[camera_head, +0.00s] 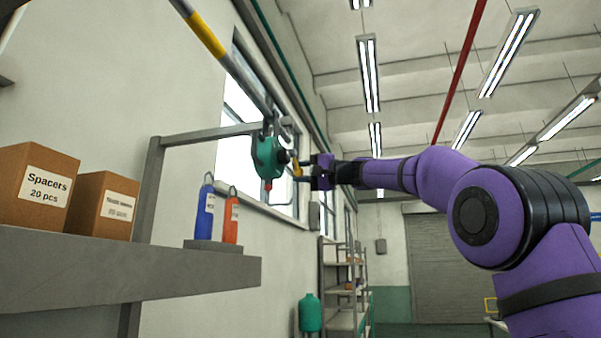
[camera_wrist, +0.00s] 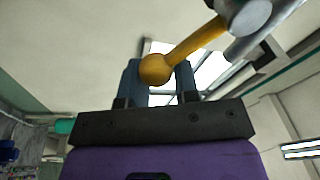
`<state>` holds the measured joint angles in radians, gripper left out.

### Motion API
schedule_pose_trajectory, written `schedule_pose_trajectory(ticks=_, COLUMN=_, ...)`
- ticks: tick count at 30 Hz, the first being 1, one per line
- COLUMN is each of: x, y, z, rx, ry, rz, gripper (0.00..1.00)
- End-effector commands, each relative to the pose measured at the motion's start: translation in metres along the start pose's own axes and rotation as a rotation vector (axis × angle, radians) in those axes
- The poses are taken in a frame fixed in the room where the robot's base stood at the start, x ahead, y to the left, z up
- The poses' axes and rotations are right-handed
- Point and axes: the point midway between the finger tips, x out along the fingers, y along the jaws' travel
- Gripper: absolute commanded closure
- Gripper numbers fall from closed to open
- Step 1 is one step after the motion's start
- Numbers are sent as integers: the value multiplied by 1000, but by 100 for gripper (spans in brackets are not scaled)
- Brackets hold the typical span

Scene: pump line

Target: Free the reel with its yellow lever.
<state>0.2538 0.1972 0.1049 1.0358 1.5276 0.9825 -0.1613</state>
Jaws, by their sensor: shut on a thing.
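The green reel (camera_head: 267,157) hangs by a hook from a grey bracket arm near the wall, with a small red part below it. Its yellow lever (camera_head: 296,166) sticks out from the reel's right side toward my gripper (camera_head: 310,172). In the wrist view the yellow lever (camera_wrist: 195,42) slants down from a grey round part to a ball end. My gripper (camera_wrist: 158,80) is shut on that ball end, one finger on each side. The reel's body cannot be made out in the wrist view.
A grey shelf (camera_head: 120,270) at the left holds a Spacers box (camera_head: 36,187), another carton (camera_head: 102,205), a blue bottle (camera_head: 205,214) and a red bottle (camera_head: 231,218). A yellow-banded pipe (camera_head: 206,34) runs above. Shelving (camera_head: 342,275) stands farther back.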

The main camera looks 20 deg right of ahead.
Motion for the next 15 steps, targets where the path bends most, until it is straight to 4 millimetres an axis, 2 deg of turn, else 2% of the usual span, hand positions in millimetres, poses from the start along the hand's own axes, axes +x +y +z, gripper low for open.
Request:
schedule_pose_trajectory(ticks=3, x=0, y=-4, z=0, rx=-2, ry=2, rz=-6, gripper=100)
schedule_pose_trajectory(ticks=4, x=0, y=-4, z=1, rx=-2, ry=2, rz=-6, gripper=67)
schedule_pose_trajectory(ticks=9, x=0, y=-3, z=0, rx=-1, ry=1, rz=-4, gripper=28)
schedule_pose_trajectory(ticks=10, x=0, y=-3, z=0, rx=-1, ry=1, rz=-4, gripper=24)
schedule_pose_trajectory(ticks=15, x=0, y=-3, z=0, rx=-1, ry=1, rz=-3, gripper=24)
